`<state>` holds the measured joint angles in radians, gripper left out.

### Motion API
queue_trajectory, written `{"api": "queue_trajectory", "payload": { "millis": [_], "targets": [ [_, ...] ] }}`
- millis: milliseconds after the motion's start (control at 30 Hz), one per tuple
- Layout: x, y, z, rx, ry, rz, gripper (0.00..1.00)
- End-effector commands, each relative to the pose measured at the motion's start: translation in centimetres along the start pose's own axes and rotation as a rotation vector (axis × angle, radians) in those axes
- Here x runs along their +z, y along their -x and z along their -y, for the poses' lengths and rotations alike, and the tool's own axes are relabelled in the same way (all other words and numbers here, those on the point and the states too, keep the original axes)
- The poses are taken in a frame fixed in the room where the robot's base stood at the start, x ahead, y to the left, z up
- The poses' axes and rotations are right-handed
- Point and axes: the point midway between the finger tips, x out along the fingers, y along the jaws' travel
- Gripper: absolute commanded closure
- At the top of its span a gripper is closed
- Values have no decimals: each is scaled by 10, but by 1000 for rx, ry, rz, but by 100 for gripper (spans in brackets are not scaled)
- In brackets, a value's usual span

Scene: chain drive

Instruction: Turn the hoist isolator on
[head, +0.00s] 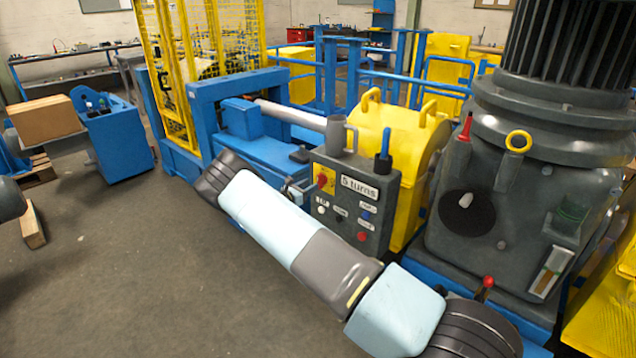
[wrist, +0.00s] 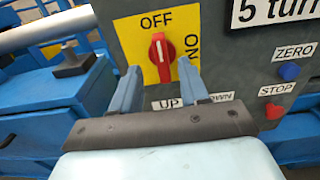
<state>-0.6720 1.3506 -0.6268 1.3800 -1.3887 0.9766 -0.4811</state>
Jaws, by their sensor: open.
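The hoist isolator is a red rotary knob (wrist: 161,57) on a yellow plate (wrist: 143,32) in the wrist view. Its grip stands vertical, in line with the word OFF above it; ON is printed to its right. In the head view the red knob (head: 321,180) is at the upper left of the grey control box (head: 378,213). My gripper (wrist: 158,84) is open, its two blue fingers spread below and to either side of the knob in the picture. I see no contact with the knob. In the head view my gripper (head: 294,191) is beside the box's left edge.
The box also carries a "5 turns" label (head: 359,188), a blue ZERO button (wrist: 289,72), a red STOP button (wrist: 273,111) and UP/DOWN labels partly hidden by my fingers. Open floor lies left.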

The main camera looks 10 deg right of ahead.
Motion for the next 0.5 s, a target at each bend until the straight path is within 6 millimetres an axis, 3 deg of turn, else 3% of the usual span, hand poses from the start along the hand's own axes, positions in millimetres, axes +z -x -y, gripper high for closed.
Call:
{"api": "queue_trajectory", "payload": {
  "millis": [200, 500],
  "targets": [
    [0, -34, 1, -2, -1, 0, 55],
    [0, -52, 1, -1, -1, -1, 55]
  ]
}}
